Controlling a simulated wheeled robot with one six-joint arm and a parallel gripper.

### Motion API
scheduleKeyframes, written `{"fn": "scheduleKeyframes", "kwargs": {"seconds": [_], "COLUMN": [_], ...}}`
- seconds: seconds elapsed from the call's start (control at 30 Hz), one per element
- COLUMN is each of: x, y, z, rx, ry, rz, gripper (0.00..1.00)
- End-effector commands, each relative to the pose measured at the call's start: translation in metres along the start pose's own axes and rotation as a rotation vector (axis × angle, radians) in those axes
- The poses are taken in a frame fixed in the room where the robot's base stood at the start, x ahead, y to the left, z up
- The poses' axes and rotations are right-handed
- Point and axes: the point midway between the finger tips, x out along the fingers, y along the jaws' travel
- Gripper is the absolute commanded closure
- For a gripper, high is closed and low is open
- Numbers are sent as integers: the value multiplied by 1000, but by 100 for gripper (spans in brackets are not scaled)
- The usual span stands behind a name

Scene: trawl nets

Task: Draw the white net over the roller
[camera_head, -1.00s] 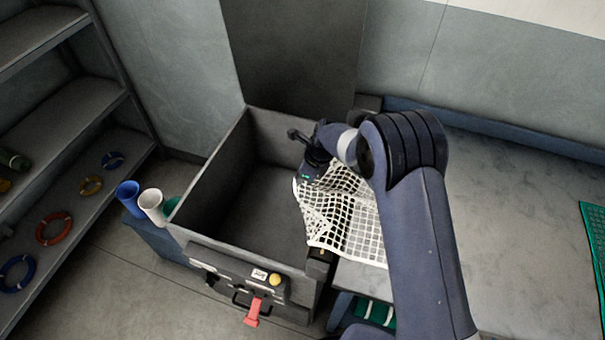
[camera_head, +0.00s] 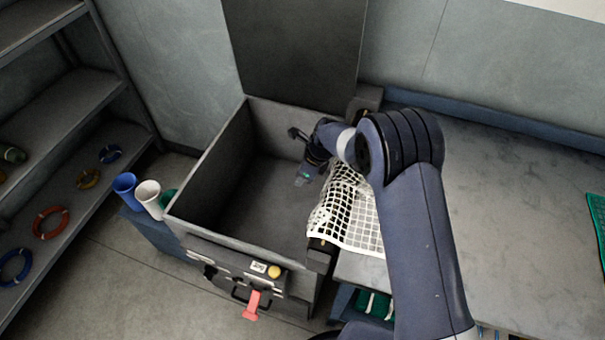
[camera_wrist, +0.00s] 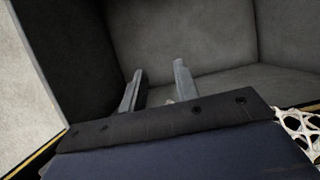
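The white net (camera_head: 348,208) lies in the head view over the right rim of the dark open bin (camera_head: 205,173) and onto the grey table. Its left edge bunches along that rim. The roller is mostly hidden by the net and my arm; I cannot make it out clearly. My gripper (camera_head: 304,180) points down into the bin, just left of the net. In the wrist view, my gripper's two fingers (camera_wrist: 158,82) stand apart with no net between them. A piece of net (camera_wrist: 301,132) shows at the lower right, apart from the fingers.
A control panel with a yellow button (camera_head: 274,271) and a red handle (camera_head: 252,305) is on the bin's front. Blue (camera_head: 126,190) and white (camera_head: 149,197) cups stand left of the bin. The table (camera_head: 510,220) is largely clear on the right.

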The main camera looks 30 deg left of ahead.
Motion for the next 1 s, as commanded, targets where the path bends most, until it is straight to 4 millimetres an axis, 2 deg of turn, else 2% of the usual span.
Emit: {"fn": "scheduleKeyframes", "kwargs": {"seconds": [0.13,0.43,0.63,1.0], "x": [0,0,0,0], "y": [0,0,0,0], "z": [0,0,0,0], "rx": [0,0,0,0], "ry": [0,0,0,0], "rz": [0,0,0,0], "gripper": [69,44,42,13]}}
